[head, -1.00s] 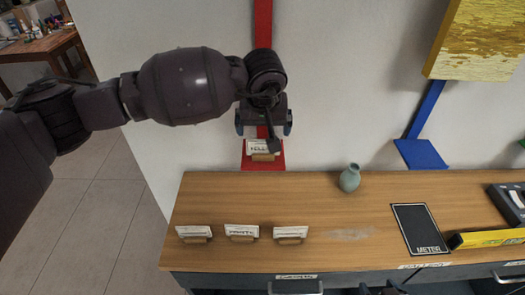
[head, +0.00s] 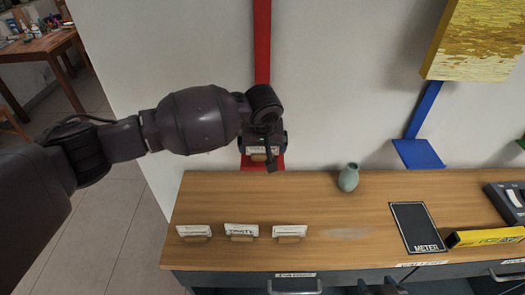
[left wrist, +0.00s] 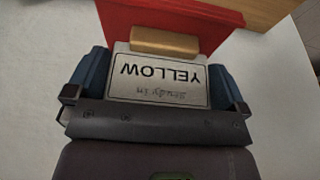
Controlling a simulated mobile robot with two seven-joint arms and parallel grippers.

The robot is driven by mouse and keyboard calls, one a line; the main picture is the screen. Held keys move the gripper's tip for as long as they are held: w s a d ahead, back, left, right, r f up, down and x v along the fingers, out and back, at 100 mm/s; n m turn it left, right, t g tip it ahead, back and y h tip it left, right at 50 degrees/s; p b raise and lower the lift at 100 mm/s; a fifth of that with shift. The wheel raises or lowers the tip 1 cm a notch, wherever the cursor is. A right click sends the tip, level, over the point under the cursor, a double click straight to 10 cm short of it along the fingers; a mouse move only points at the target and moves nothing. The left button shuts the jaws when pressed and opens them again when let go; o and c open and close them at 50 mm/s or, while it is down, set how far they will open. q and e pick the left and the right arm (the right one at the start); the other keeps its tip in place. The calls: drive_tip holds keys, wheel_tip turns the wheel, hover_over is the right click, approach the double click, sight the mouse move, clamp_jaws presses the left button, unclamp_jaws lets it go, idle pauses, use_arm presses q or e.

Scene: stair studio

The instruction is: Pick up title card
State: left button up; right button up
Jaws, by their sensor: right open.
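The title card (left wrist: 160,77) is white, reads "Study in YELLOW" and shows upside down in the left wrist view. It stands with a small wooden holder (left wrist: 164,41) on a red shelf (left wrist: 215,12). In the head view the card (head: 262,150) is partly hidden by my left gripper (head: 264,150). My left gripper's blue fingers (left wrist: 160,85) are spread wide, one at each side edge of the card; I cannot tell whether they touch it. My right gripper (head: 378,288) shows only partly at the bottom edge, dark, over the drawer front.
Three white cards in wooden holders (head: 241,231) stand on the wooden cabinet top (head: 300,199). A green vase (head: 348,177), a black METER panel (head: 417,228) and a yellow box (head: 487,238) stand or lie to the right. A blue shelf (head: 418,154) is on the wall.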

sight(262, 151)
use_arm(q)
drive_tip(key=c, duration=0.5)
wheel_tip(262, 151, up, 20)
drive_tip(key=b, duration=0.1)
